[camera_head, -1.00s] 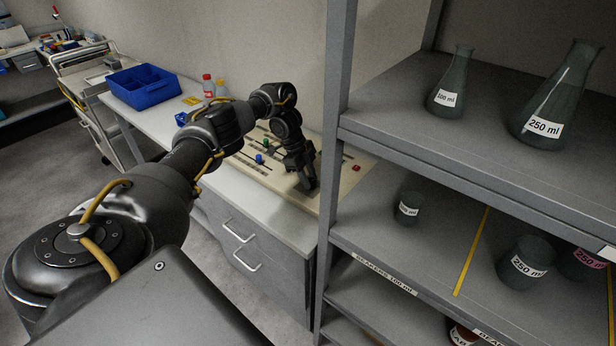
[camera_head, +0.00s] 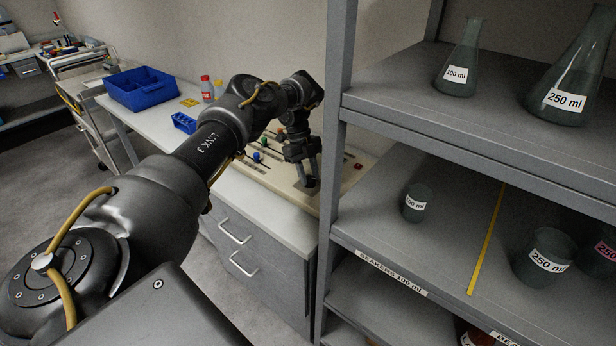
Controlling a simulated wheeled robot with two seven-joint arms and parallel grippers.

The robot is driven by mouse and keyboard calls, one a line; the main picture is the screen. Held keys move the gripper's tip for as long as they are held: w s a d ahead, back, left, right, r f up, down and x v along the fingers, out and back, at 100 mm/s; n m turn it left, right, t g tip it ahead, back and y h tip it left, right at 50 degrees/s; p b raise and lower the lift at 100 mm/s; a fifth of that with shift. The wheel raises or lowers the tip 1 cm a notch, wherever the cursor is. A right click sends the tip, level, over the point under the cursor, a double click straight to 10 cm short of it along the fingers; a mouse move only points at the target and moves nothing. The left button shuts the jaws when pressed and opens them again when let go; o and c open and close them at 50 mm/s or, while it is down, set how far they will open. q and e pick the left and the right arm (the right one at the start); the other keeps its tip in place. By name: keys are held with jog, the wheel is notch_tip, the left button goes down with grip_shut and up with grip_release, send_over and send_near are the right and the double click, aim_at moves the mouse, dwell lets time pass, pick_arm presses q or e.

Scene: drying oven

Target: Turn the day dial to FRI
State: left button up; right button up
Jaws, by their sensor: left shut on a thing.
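The beige control panel (camera_head: 272,182) lies on the white bench beside the shelf post. My left gripper (camera_head: 307,182) reaches down to the panel's right part. It is shut on a dark thing at the panel surface, which seems to be the day dial. The fingers mostly hide the dial, and its pointer and day letters, FRI included, cannot be read. My right gripper is not in view.
A blue knob (camera_head: 257,156) and green knob (camera_head: 266,141) stand left of the gripper; a red button (camera_head: 357,166) is to its right. The grey shelf (camera_head: 450,180) with glassware stands close on the right. A blue bin (camera_head: 141,88) sits at the back.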

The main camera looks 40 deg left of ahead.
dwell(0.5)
pick_arm(q)
jog(key=o, duration=1)
